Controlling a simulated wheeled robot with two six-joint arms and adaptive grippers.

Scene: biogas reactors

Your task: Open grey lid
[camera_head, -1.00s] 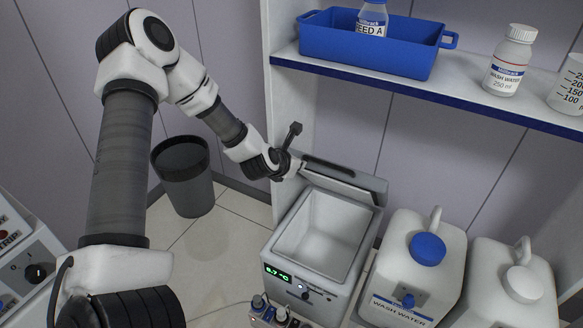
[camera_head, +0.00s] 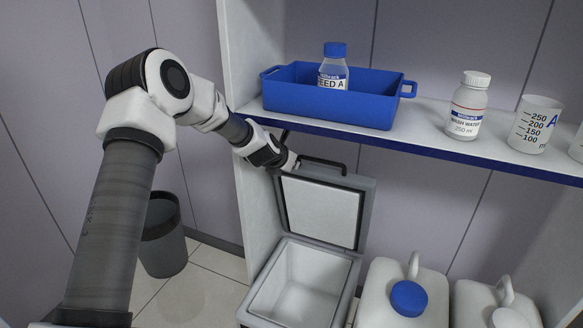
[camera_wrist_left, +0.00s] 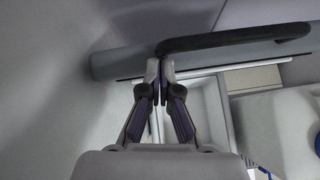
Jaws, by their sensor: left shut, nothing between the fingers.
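The grey lid (camera_head: 325,207) stands raised, close to upright, at the back of the grey box (camera_head: 300,283), whose white inside shows open and empty in the head view. The lid has a black handle (camera_head: 323,163) on its top edge. My left gripper (camera_head: 292,164) is at the lid's upper left corner, beside the handle. In the left wrist view the fingers (camera_wrist_left: 160,68) are shut with nothing between them, near one end of the black handle (camera_wrist_left: 235,38). Whether they touch the lid I cannot tell. My right gripper is not in view.
A shelf (camera_head: 440,148) above holds a blue tray (camera_head: 345,108) with a bottle, a white bottle (camera_head: 467,108) and a beaker (camera_head: 532,125). White canisters (camera_head: 385,290) stand right of the box. A dark bin (camera_head: 162,245) stands on the floor at left.

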